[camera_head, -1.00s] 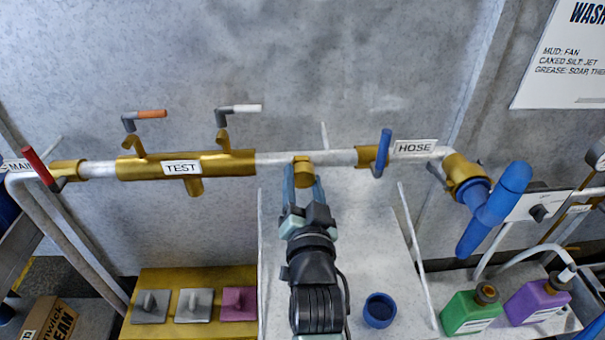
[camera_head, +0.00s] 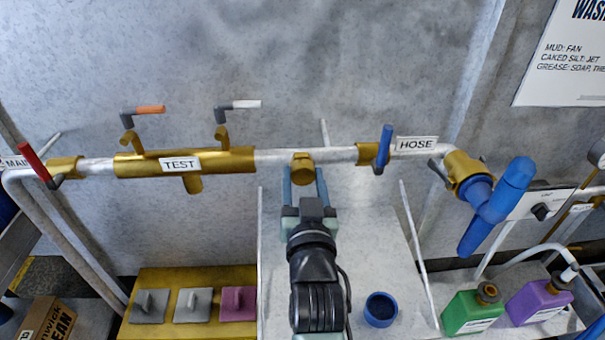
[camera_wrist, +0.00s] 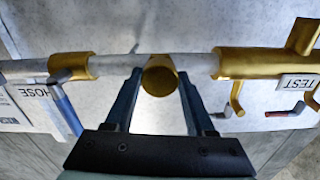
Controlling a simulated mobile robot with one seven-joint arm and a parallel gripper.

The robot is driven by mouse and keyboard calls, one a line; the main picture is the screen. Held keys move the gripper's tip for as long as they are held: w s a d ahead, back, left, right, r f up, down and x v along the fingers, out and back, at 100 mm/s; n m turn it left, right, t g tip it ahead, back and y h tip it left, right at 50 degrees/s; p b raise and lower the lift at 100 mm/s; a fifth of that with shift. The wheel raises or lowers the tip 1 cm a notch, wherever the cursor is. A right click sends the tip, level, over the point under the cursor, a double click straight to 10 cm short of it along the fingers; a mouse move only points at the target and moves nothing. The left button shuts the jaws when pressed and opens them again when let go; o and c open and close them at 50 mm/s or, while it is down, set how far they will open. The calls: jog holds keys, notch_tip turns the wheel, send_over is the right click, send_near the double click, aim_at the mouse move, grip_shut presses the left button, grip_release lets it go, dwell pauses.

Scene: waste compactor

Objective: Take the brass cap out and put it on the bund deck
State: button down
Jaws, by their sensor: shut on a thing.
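The brass cap (camera_head: 303,168) sits on the underside of the horizontal pipe (camera_head: 335,156), between the TEST section and the HOSE valve. In the wrist view the cap (camera_wrist: 160,77) shows its round end between my two blue fingers. My gripper (camera_head: 304,176) reaches up from below and is shut on the cap, one finger to each side; it also shows in the wrist view (camera_wrist: 160,84). The exact finger contact is hard to make out. A pale grey deck (camera_head: 375,245) lies below, partly behind my arm; no label shows whether it is the bund deck.
A blue cup (camera_head: 380,309) stands on the deck, right of my arm. A brass-coloured tray (camera_head: 205,277) with three handled plates is at left. Green (camera_head: 470,313) and purple (camera_head: 537,302) jugs stand at right. The blue-handled HOSE valve (camera_head: 383,150) is close on the right.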

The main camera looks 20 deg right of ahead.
jog(key=shift+n, duration=0.4)
jog(key=shift+n, duration=1)
jog(key=shift+s+a, duration=0.1)
jog(key=shift+s, duration=0.4)
jog(key=shift+p+v, duration=0.6)
jog(key=shift+v, duration=1.75)
